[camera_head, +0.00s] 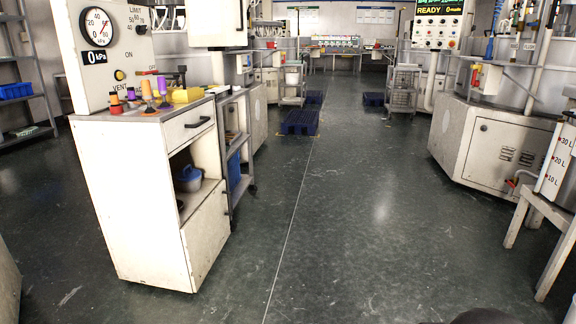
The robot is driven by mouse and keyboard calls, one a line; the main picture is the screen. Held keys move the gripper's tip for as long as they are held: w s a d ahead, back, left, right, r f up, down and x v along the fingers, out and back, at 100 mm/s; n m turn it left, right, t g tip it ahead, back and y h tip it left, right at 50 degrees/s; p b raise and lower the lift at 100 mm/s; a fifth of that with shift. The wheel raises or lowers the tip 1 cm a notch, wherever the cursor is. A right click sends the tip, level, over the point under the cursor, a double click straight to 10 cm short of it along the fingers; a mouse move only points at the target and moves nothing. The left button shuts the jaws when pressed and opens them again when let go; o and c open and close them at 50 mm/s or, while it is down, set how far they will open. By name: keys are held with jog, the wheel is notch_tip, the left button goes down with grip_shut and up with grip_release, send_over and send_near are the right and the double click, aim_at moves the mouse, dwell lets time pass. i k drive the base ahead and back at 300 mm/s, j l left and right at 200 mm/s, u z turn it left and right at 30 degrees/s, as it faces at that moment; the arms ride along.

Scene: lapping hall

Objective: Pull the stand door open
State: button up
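The white stand (130,200) is on the left, with a black-handled drawer (188,125) at the top of its front and an open compartment below. A plain white panel (206,236) closes the lower part of the front; it looks like the stand door and appears shut. I cannot make out a handle on it. A lidded blue-grey pot (188,179) sits in the open compartment. My gripper is not in view.
A grey shelf cart (238,150) with a blue bin stands right behind the stand. Open floor (330,220) lies in front of it. A white machine cabinet (500,145) and a small table (545,212) are on the right. Blue pallets (300,122) lie farther back.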

aim_at(204, 235)
jog(key=i+j+u, duration=0.1)
jog(key=i+u, duration=0.25)
jog(key=i, duration=0.35)
jog(key=i+l+u, duration=0.1)
jog(key=i+u, duration=0.25)
jog(key=i, duration=0.35)
jog(key=i+j+z, duration=0.5)
jog(key=i, duration=0.3)
jog(key=i+j+z, duration=0.5)
jog(key=i+j, duration=0.2)
jog(key=j, duration=0.35)
